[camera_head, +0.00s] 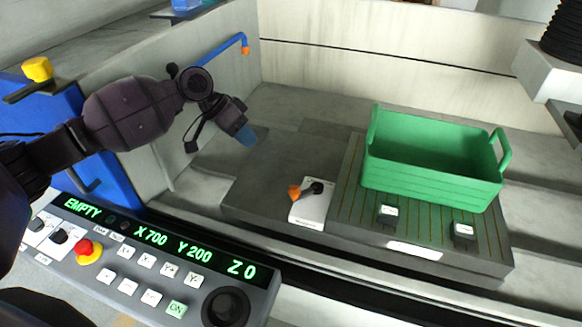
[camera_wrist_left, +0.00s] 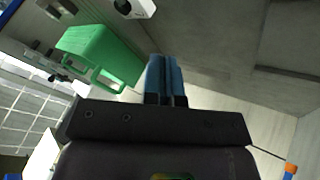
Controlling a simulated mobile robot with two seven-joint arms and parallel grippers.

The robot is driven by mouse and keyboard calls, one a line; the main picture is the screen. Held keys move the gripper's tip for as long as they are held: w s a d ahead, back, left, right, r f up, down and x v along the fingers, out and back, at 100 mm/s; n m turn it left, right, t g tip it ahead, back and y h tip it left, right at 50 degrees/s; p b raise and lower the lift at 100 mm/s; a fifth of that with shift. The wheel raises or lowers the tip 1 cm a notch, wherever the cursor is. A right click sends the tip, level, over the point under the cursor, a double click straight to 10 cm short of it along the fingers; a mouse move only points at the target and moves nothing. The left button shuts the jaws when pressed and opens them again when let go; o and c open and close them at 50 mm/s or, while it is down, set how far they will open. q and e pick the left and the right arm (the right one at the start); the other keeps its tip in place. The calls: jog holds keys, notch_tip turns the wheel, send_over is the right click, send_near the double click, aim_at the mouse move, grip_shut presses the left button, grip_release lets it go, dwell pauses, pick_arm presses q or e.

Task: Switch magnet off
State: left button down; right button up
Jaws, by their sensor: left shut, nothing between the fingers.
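The magnet's switch is a black lever with an orange knob (camera_head: 294,192) on a white plate (camera_head: 308,211). It sits on a grey block at the left end of the ribbed magnet plate (camera_head: 345,205). Part of what looks like the white plate (camera_wrist_left: 143,9) shows at the top of the left wrist view. My left gripper (camera_head: 247,137) has blue fingers, shut and empty, also seen in the left wrist view (camera_wrist_left: 166,75). It hangs up and left of the lever, apart from it. My right gripper is not in view.
A green basket (camera_head: 430,183) stands on the magnet plate behind two small black-and-white clamps (camera_head: 388,212). A control panel (camera_head: 150,262) with a red stop button (camera_head: 85,247) is at the front left. A blue pipe (camera_head: 228,43) bends out from the back-left wall.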

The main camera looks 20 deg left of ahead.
pick_arm(q)
jog(key=g, duration=0.1)
send_near(306, 189)
jog(key=a+f, duration=0.2)
jog(key=f, duration=0.1)
jog(key=w+a+f, duration=0.1)
jog(key=shift+f, duration=0.25)
jog(key=d, duration=0.1)
jog(key=s+d, duration=0.1)
jog(key=shift+s+d+r, duration=0.1)
jog(key=shift+s+d, duration=0.15)
jog(key=shift+d, duration=0.05)
jog(key=shift+s+d, duration=0.3)
jog(key=shift+d, duration=0.1)
